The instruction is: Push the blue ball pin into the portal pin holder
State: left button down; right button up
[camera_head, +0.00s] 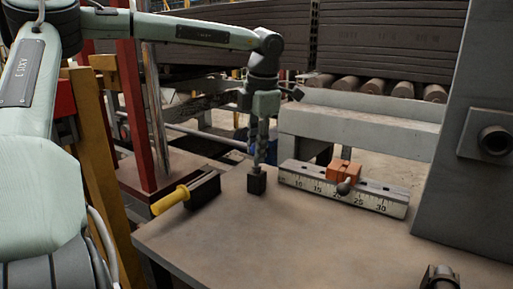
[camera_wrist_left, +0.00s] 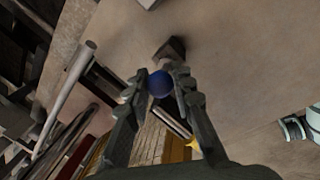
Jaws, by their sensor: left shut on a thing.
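The blue ball pin shows in the left wrist view as a round blue ball (camera_wrist_left: 160,84) between the two fingertips. The wrist view shows this block (camera_wrist_left: 171,48) just beyond the ball. I cannot tell whether the pin touches it. My right gripper is not in view.
A black box with a yellow handle (camera_head: 170,200) lies left of the block. A numbered scale bar with an orange slider (camera_head: 343,171) lies to its right. A grey machine wall (camera_head: 475,180) stands at the right.

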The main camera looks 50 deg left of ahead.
pick_arm(q)
jog(key=shift+f, duration=0.35)
jog(key=c, duration=1.2)
grip_release()
jog(key=r, duration=0.4)
jog(key=d+r, duration=0.1)
jog(key=r, duration=0.3)
jog(key=d+r, duration=0.1)
jog(key=r, duration=0.3)
jog(key=shift+s+d, duration=0.1)
jog(key=shift+s, duration=0.3)
jog(key=shift+f, duration=0.1)
